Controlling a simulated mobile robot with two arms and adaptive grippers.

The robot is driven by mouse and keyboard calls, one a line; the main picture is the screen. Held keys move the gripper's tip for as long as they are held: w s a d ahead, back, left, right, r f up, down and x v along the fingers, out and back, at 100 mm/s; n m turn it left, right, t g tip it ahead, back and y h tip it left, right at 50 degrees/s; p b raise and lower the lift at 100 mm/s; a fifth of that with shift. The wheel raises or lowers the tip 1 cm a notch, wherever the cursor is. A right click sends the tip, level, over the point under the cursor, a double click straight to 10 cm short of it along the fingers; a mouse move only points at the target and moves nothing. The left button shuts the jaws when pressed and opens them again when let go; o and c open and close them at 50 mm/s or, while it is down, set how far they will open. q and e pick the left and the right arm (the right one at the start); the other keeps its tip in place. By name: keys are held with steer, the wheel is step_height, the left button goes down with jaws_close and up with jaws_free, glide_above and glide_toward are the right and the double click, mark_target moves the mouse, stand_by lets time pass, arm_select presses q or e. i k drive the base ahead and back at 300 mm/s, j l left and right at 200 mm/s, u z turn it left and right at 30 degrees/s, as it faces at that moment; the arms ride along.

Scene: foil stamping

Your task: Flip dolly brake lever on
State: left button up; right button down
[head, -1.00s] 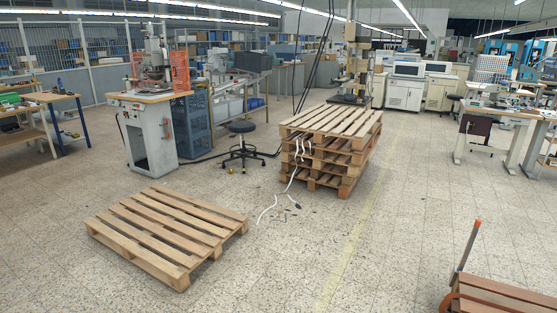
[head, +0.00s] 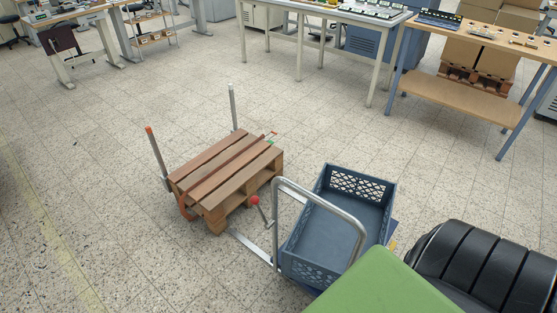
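A dolly carries a blue-grey open crate (head: 375,195) and has a bent metal push handle (head: 352,222). Its deck is mostly hidden beneath the crate. A short lever with a red knob (head: 255,201) stands left of the handle, tilted up and to the left, beside the small wooden pallet. I take it for the brake lever; whether it is on or off I cannot tell. A flat metal bar (head: 248,247) lies low below it. Neither of my grippers shows in the head view.
A small wooden pallet (head: 222,160) with a strap and two upright posts stands just left of the dolly. A green flat surface (head: 385,287) and a black ribbed thing (head: 490,265) fill the lower right. A wooden workbench (head: 480,95) stands behind. The floor at left is clear.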

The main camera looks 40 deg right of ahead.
mark_target(255, 200)
steer(key=i+j+z, duration=0.4)
steer(key=j+z, duration=0.2)
steer(key=i+j+z, duration=0.1)
steer(key=j+z, duration=0.2)
steer(key=i+j+z, duration=0.1)
steer(key=j+z, duration=0.2)
steer(key=j, duration=0.15)
steer(key=j+z, duration=0.3)
steer(key=i+j, duration=0.05)
steer(key=j, duration=0.05)
